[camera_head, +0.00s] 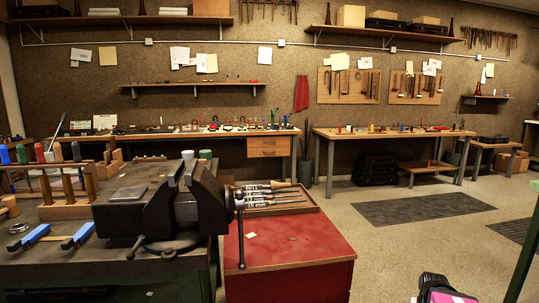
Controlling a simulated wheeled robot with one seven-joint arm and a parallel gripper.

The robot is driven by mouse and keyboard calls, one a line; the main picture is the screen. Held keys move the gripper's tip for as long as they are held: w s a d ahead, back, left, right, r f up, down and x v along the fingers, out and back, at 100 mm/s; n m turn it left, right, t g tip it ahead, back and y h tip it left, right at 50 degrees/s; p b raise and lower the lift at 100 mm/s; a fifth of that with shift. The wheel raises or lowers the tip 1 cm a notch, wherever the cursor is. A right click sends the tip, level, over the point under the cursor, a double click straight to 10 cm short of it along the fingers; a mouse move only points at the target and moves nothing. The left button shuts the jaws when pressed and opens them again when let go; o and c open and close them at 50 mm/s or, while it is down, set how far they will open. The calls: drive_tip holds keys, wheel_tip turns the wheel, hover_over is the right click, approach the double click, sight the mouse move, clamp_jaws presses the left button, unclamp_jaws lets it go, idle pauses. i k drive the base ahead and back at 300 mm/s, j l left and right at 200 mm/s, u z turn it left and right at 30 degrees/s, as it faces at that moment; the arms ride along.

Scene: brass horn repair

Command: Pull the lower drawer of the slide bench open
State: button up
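The only drawers I can make out are two wooden ones, stacked under the right end of the long bench (190,133) at the back wall. The upper drawer (268,141) and the lower drawer (268,152) both look closed, with fronts flush. I take this bench for the slide bench, but no label shows. Small tools and parts lie along its top.
A dark workbench (60,255) with a black vise (170,205) fills the near left. A red-topped cabinet (290,240) with a tool tray stands beside it. A black and magenta object (445,293) is cut off below. Open floor (385,255) lies right of the cabinet.

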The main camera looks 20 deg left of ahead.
sight(281, 150)
drive_tip(key=i+l, duration=0.1)
drive_tip(key=l, duration=0.15)
drive_tip(key=i+l, duration=0.1)
drive_tip(key=l, duration=0.2)
drive_tip(key=i+l, duration=0.1)
drive_tip(key=l, duration=0.15)
drive_tip(key=i+l+u, duration=0.1)
drive_tip(key=i+l, duration=0.3)
drive_tip(key=i, duration=0.15)
drive_tip(key=i+l+u, duration=0.1)
drive_tip(key=i+l, duration=0.3)
drive_tip(key=i, duration=0.15)
drive_tip(key=i+u, duration=0.1)
drive_tip(key=i, duration=0.85)
drive_tip(key=i+l+u, duration=0.1)
drive_tip(key=i, duration=0.9)
drive_tip(key=i+u, duration=0.35)
drive_tip(key=i, duration=0.55)
drive_tip(key=i+l+u, duration=0.15)
drive_tip(key=i+u, duration=0.2)
drive_tip(key=i, duration=0.55)
